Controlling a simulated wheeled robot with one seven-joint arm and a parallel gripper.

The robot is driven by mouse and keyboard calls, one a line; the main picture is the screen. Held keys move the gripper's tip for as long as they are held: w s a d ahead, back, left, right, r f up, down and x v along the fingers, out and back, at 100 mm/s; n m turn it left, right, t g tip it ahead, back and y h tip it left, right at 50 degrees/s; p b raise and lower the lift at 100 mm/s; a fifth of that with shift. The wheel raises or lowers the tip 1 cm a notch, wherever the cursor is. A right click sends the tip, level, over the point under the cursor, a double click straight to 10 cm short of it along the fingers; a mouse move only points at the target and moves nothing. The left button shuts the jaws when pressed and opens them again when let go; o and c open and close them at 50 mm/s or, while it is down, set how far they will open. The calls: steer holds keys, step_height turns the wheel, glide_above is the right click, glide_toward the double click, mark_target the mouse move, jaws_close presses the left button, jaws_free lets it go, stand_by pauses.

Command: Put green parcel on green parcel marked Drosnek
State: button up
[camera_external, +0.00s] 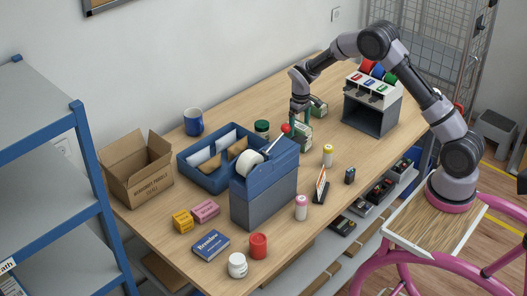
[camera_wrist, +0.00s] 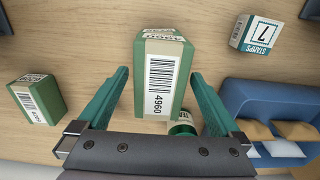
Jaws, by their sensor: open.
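One green parcel (camera_wrist: 165,72) with a pale label band and a barcode reading 4960 stands between my gripper's fingers in the wrist view. In the external view this parcel (camera_external: 304,137) is on the counter below the fingers. My gripper (camera_wrist: 158,78) is open, one teal finger on each side of it; I cannot tell whether they touch it. It also shows from outside (camera_external: 300,118), pointing down. A second green parcel (camera_wrist: 38,97) with a barcode lies to the left in the wrist view, and farther back in the external view (camera_external: 319,107). The name Drosnek is not readable on either.
A blue tray (camera_wrist: 240,98) with envelopes lies right of the parcel in the wrist view, near a stamps box (camera_wrist: 256,34). A green-lidded jar (camera_external: 262,129) is close to my gripper. A dark grey organiser (camera_external: 372,107) stands to the right, a tape dispenser (camera_external: 264,186) in front.

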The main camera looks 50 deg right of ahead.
step_height(320, 180, up, 12)
steer(key=f, duration=0.1)
step_height(320, 180, up, 11)
steer(key=t, duration=0.1)
glide_above(299, 126)
steer(key=s, duration=0.6)
steer(key=s+r+m+t+y, duration=0.1)
steer(key=s+r+m+t, duration=0.1)
steer(key=s+r, duration=0.75)
steer(key=s+a+r+m+t, duration=0.1)
steer(key=s+t, duration=0.1)
steer(key=s, duration=1)
steer(key=s+a+r+m+t+y, duration=0.1)
steer(key=s+r+t, duration=0.1)
steer(key=s, duration=1)
steer(key=shift+s+r, duration=0.15)
steer(key=shift+s, duration=0.05)
stand_by(2.6)
